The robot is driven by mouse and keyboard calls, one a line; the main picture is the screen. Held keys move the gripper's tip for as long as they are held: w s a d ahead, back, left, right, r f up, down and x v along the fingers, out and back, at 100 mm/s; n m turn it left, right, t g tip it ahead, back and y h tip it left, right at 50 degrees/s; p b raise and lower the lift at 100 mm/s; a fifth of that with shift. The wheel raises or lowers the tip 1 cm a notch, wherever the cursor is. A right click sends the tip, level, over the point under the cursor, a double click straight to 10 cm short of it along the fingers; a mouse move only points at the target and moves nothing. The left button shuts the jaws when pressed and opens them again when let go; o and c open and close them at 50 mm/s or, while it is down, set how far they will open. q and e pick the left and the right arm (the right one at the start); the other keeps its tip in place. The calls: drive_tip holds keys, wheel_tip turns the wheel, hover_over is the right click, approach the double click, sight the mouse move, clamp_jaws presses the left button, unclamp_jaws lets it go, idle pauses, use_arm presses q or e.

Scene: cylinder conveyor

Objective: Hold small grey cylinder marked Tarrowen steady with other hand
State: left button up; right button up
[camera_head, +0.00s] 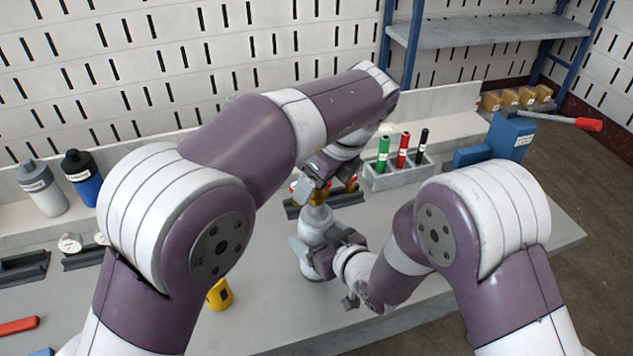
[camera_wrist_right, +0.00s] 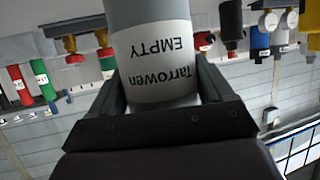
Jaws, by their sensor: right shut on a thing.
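The small grey cylinder (camera_head: 312,222) stands upright near the middle of the bench in the head view. In the right wrist view the grey cylinder (camera_wrist_right: 150,40) shows upside down, with a label reading "Tarrowen EMPTY". My right gripper (camera_head: 318,252) is shut on its body from the right; the fingers flank it in the right wrist view (camera_wrist_right: 162,88). My left gripper (camera_head: 317,182) is just above the cylinder's top, reaching down from behind. Its fingertips are partly hidden, and I cannot tell whether they touch the top or are open.
A grey rack (camera_head: 395,175) with green, red and black markers stands behind. A blue vise (camera_head: 510,135) with a red-tipped handle is at right. A grey bottle (camera_head: 42,188), a blue bottle (camera_head: 82,178) and black stands (camera_head: 25,268) are at left. A yellow object (camera_head: 219,295) lies in front.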

use_arm(q)
drive_tip(key=shift+r, duration=0.8)
drive_tip(key=shift+f, duration=0.15)
drive_tip(key=shift+f, duration=1.15)
clamp_jaws()
drive_tip(key=n+g, duration=0.1)
drive_tip(key=n, duration=0.2)
drive_tip(key=n+g+y, duration=0.1)
drive_tip(key=n, duration=0.2)
unclamp_jaws()
